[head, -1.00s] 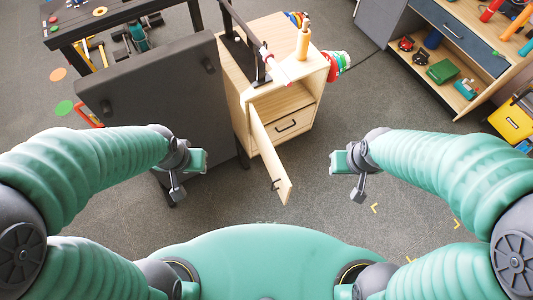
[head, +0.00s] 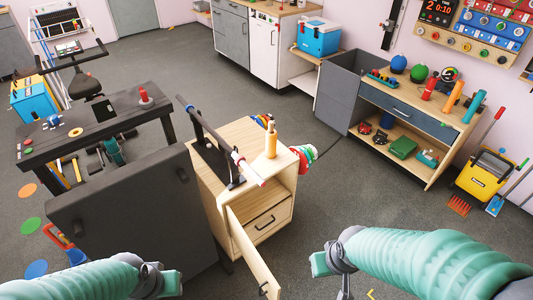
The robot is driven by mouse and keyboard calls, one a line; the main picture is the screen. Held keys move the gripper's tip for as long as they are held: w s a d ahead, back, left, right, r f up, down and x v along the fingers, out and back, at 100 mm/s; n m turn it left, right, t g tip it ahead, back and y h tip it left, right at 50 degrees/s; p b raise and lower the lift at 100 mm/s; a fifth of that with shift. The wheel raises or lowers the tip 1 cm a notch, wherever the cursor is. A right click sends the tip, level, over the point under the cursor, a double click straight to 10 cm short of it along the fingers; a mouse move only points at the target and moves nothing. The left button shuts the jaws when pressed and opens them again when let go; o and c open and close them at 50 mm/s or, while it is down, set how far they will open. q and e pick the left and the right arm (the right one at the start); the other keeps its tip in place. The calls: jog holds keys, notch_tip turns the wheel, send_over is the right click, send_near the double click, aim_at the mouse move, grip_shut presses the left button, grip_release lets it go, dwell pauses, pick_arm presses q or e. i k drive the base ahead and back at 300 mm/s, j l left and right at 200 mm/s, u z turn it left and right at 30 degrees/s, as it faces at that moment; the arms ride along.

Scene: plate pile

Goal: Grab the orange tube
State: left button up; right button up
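A tan-orange bottle-like object (head: 271,142) stands on the small wooden cabinet. My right gripper (head: 322,264) is low in the picture, right of the cabinet, well short of the shelf unit and touching nothing visible. My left gripper (head: 168,284) is at the bottom edge, partly cut off, left of the cabinet door. The finger gaps do not show clearly.
The small wooden cabinet (head: 278,222) has its door (head: 254,262) swung open toward me. A dark panel (head: 130,220) stands at the left. Open grey floor (head: 350,200) lies between the cabinet and shelf unit. A yellow bucket (head: 484,174) stands right of the shelf.

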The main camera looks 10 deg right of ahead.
aim_at(271, 138)
jog(key=i+l+u, duration=0.1)
jog(key=l+u, duration=0.15)
jog(key=l, duration=1.3)
jog(key=i+l+u, duration=0.25)
jog(key=i+l, duration=0.2)
jog(key=l, duration=0.25)
jog(key=i+l+u, duration=0.15)
jog(key=l, duration=0.25)
jog(key=i+l+u, duration=0.1)
jog(key=i+l, duration=0.15)
jog(key=l, duration=0.15)
jog(key=i+l+u, duration=0.15)
jog(key=l, duration=0.25)
jog(key=i+l+u, duration=0.1)
jog(key=i+l, duration=0.15)
jog(key=i, duration=0.25)
jog(key=i+l, duration=0.25)
jog(key=i, duration=0.25)
jog(key=u, duration=0.05)
